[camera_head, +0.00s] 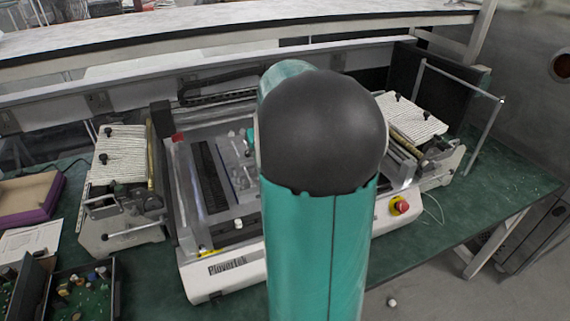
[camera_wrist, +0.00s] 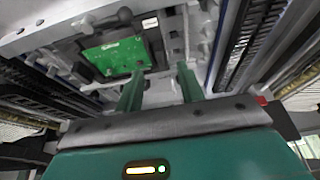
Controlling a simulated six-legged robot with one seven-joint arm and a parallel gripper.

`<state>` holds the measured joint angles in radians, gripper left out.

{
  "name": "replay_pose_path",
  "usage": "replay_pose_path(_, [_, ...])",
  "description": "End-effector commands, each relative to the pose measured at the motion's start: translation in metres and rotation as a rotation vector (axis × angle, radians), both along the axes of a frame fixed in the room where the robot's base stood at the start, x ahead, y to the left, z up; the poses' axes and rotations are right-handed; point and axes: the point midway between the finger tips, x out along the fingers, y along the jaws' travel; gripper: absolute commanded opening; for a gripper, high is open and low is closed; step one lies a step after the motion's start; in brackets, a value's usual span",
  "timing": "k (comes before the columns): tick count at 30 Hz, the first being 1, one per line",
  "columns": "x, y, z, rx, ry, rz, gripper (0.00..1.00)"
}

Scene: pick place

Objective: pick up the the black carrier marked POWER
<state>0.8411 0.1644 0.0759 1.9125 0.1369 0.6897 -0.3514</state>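In the wrist view, a green circuit board (camera_wrist: 114,56) sits in a dark carrier (camera_wrist: 92,40) at the upper left of the machine. I cannot read the word POWER on it. My gripper (camera_wrist: 159,68) has two teal fingers standing apart with nothing between them. The fingertips are close to the board's lower right edge; I cannot tell whether they touch anything. In the head view my teal arm and its dark joint hide the middle of the machine, my gripper and most of the board area.
The white PloverTek machine (camera_head: 222,283) stands on a green bench (camera_head: 418,240), with a red emergency knob (camera_head: 402,207) at its front right. Ribbed side units flank it. Black trays with circuit boards (camera_head: 80,297) lie at the lower left. A shelf runs behind.

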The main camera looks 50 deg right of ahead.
Motion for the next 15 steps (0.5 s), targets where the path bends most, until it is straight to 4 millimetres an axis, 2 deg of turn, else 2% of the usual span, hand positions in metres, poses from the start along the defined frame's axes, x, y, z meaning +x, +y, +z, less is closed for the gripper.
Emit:
replay_pose_path(10, [0.016,-0.008,-0.042,0.002,0.002,0.003,0.38])
replay_pose_path(15, [0.019,-0.01,-0.048,0.0,-0.001,0.002,0.38])
